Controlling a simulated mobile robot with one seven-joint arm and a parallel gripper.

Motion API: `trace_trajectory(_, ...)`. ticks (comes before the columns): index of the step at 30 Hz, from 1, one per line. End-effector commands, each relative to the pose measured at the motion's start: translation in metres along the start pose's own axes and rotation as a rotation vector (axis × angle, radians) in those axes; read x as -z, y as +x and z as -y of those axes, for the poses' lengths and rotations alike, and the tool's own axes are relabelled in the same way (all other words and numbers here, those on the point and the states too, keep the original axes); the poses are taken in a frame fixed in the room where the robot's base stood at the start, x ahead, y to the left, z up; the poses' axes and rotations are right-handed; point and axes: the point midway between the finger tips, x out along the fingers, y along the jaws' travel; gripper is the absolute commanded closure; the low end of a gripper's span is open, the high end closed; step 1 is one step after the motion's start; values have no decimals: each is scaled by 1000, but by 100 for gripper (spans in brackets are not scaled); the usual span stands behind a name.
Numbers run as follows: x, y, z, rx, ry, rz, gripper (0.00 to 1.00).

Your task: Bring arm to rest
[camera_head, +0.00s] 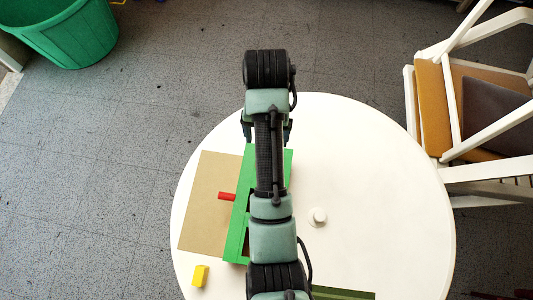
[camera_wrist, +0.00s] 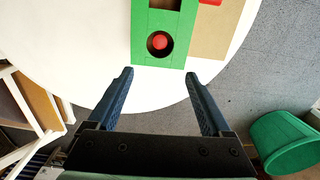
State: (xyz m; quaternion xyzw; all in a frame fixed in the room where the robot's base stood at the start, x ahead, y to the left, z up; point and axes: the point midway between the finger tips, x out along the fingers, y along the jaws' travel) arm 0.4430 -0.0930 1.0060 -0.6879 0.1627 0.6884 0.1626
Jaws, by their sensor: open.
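My arm (camera_head: 269,160) reaches out over the round white table in the head view and hides part of what lies below it. My gripper (camera_wrist: 159,75) is open and empty in the wrist view, its two dark blue fingers apart near the end of a green box (camera_wrist: 149,58). The green box (camera_head: 243,180) stands on the table, partly hidden by my arm. In the wrist view it has a round hole with a red thing (camera_wrist: 159,42) in it. A flat tan board (camera_head: 207,205) lies beside the box, with a red peg (camera_head: 227,196) at their shared edge.
The white table (camera_head: 390,200) is clear on the right except for a small white knob (camera_head: 317,217). A yellow block (camera_head: 200,276) lies near the left edge and a dark green piece (camera_head: 343,293) at the bottom. A chair (camera_head: 435,110) and a green bin (camera_head: 75,35) stand around.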

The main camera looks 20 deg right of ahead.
Motion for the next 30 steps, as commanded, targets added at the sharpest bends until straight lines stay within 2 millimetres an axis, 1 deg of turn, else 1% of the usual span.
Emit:
trace_trajectory(21, 0, -1, 0, 0, 0, 0, 17)
trace_trajectory(23, 4, -4, 2, 5, -4, -22, 17)
trace_trajectory(26, 26, -23, 11, 29, -24, -135, 17)
trace_trajectory(29, 63, -64, 30, 75, -62, -349, 17)
trace_trajectory(30, 79, -87, 39, 97, -81, -454, 17)
